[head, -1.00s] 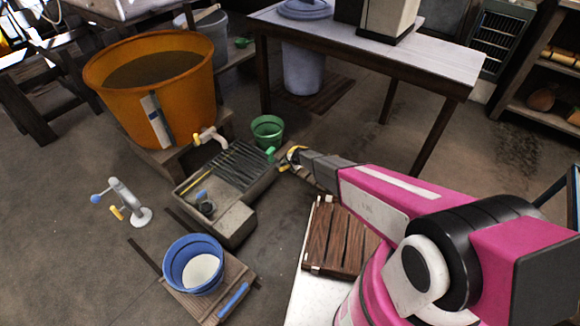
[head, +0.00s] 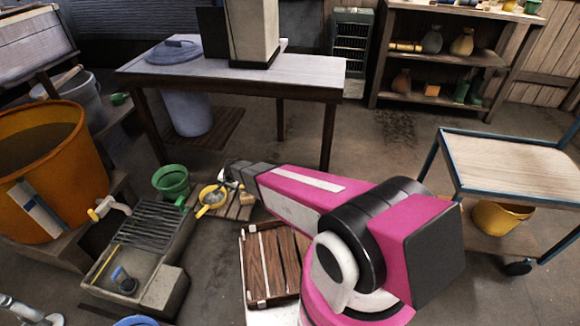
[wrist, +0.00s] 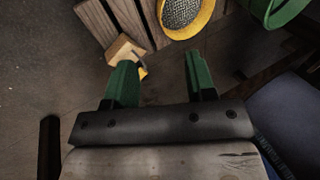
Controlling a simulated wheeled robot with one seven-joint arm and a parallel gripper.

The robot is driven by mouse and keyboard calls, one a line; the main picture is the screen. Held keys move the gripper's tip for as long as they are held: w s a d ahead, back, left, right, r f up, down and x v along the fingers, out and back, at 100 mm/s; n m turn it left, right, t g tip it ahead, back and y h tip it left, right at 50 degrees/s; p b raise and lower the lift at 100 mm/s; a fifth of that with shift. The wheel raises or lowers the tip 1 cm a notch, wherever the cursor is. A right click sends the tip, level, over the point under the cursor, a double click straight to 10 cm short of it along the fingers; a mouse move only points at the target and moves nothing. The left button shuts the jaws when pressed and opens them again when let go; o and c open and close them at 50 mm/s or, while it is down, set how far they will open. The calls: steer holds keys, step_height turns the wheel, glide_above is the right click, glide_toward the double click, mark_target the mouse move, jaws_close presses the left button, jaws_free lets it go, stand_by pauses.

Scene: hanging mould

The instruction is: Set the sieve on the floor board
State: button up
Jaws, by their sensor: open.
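The yellow sieve (head: 212,197) with grey mesh lies at the left part of the slatted wooden floor board (head: 238,211). In the wrist view the sieve (wrist: 186,14) shows at the top edge, partly cut off, over the slats of the board (wrist: 97,22). My gripper (wrist: 158,66) is open and empty, with its two green fingers apart and the sieve beyond their tips. In the head view the fingers are hard to make out at the arm's end, above the board.
A small wooden block-like thing (wrist: 126,50) lies by the board near my left finger. A green bucket (head: 171,181) and a stone trough (head: 150,240) stand left of the board. A table (head: 240,82) stands behind, and a trolley (head: 510,165) at the right.

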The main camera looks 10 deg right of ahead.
steer(key=s+d+r+n+g+h, duration=0.1)
steer(key=s+d+r, duration=0.5)
steer(key=d+r, duration=0.3)
steer(key=s+d+r+n+g+h, duration=0.1)
steer(key=s+d+r+n, duration=0.1)
steer(key=s+d+r, duration=0.5)
steer(key=s+d+r+n+g+h, duration=0.1)
steer(key=s+d+r+n, duration=0.1)
steer(key=s+d+r, duration=0.5)
steer(key=d+r, duration=0.4)
steer(key=d, duration=0.3)
steer(key=shift+d+r+h, duration=0.3)
steer(key=shift+d+h, duration=0.1)
steer(key=shift+s, duration=0.1)
